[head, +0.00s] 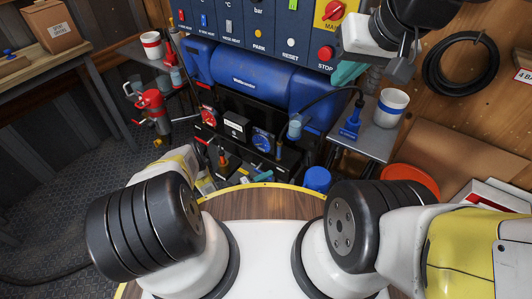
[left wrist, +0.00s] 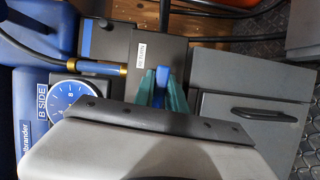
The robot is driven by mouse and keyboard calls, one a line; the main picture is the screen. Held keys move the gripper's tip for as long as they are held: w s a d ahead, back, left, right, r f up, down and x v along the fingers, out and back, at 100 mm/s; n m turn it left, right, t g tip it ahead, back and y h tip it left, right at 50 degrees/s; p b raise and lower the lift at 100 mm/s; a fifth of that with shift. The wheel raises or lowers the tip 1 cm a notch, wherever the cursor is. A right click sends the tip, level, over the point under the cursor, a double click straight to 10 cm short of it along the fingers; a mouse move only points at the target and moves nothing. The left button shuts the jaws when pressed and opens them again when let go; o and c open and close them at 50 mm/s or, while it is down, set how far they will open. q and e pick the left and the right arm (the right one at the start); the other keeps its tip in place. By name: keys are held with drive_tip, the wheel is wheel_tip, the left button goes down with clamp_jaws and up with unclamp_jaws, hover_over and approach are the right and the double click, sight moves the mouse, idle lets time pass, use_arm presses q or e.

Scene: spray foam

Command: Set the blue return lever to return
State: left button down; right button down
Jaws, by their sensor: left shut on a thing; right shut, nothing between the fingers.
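The blue return lever (left wrist: 159,82) shows in the left wrist view as a small blue tip between two teal fingertips. It stands beside a dark grey block with a white label (left wrist: 142,48) that seems to read RETURN. My left gripper (left wrist: 160,95) is shut on the lever, reaching in from the bottom of that view. In the head view my left gripper (head: 262,177) is small and partly hidden, low in front of the machine below the blue gauge; the lever's angle is unclear there. My right gripper (head: 348,73) is shut and empty, beside the red STOP button.
The blue B SIDE gauge (left wrist: 68,95) and a blue hose with a brass fitting (left wrist: 108,68) lie close to the lever. A grey side table (head: 365,142) with a white cup (head: 390,107) stands right of the machine. A red bucket (head: 410,180) is on the floor.

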use_arm(q)
drive_tip(key=shift+a+r+n, duration=0.1)
drive_tip(key=shift+r+n, duration=0.1)
drive_tip(key=shift+n, duration=0.3)
drive_tip(key=c, duration=1.4)
unclamp_jaws()
drive_tip(key=shift+o, duration=0.2)
drive_tip(key=shift+r, duration=0.1)
drive_tip(key=v, duration=0.7)
drive_tip(key=shift+s+a, duration=0.2)
drive_tip(key=shift+a, duration=0.1)
drive_tip(key=shift+a, duration=0.1)
